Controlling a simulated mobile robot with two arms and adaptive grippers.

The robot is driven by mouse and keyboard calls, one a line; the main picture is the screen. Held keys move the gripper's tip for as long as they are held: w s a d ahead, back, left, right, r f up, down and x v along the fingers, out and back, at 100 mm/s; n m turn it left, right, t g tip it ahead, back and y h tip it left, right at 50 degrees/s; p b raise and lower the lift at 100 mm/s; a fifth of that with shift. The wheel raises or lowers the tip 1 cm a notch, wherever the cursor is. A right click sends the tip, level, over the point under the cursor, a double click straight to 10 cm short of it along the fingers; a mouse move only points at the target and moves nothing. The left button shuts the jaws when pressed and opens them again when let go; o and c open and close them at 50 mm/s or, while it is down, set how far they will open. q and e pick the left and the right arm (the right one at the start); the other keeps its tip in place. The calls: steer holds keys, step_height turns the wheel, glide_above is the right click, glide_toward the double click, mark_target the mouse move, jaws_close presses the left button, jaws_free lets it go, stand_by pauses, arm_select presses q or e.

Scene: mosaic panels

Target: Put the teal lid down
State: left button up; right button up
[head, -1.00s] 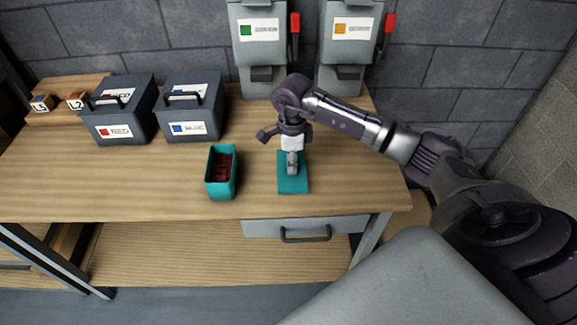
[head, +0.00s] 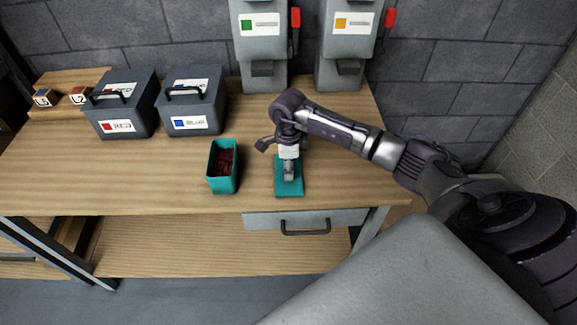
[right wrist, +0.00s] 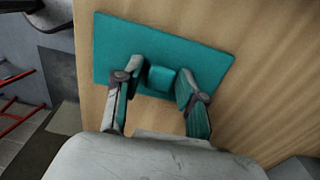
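The teal lid (head: 283,188) is a flat rectangle with a small block-shaped knob (right wrist: 162,78), lying flat on the wooden workbench as far as I can tell. My right gripper (head: 290,177) is above the lid, pointing down. In the right wrist view its fingers (right wrist: 159,75) stand on either side of the knob, with a visible gap at the left finger. The teal box (head: 223,185) stands open to the left of the lid, with dark red pieces inside. The head view hides the knob behind the gripper. My left gripper is out of view.
Two dark cases labelled RED (head: 119,125) and BLUE (head: 190,122) stand at the back left. Two grey dispensers with red levers (head: 262,48) (head: 345,50) stand behind the lid. Small labelled blocks (head: 80,95) sit far left. The bench front left is clear.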

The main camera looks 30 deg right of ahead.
steer(key=shift+o, duration=0.2)
steer(key=shift+r, duration=0.1)
steer(key=shift+r, duration=0.2)
step_height(320, 180, up, 12)
steer(key=b, duration=0.3)
steer(key=shift+f, duration=0.15)
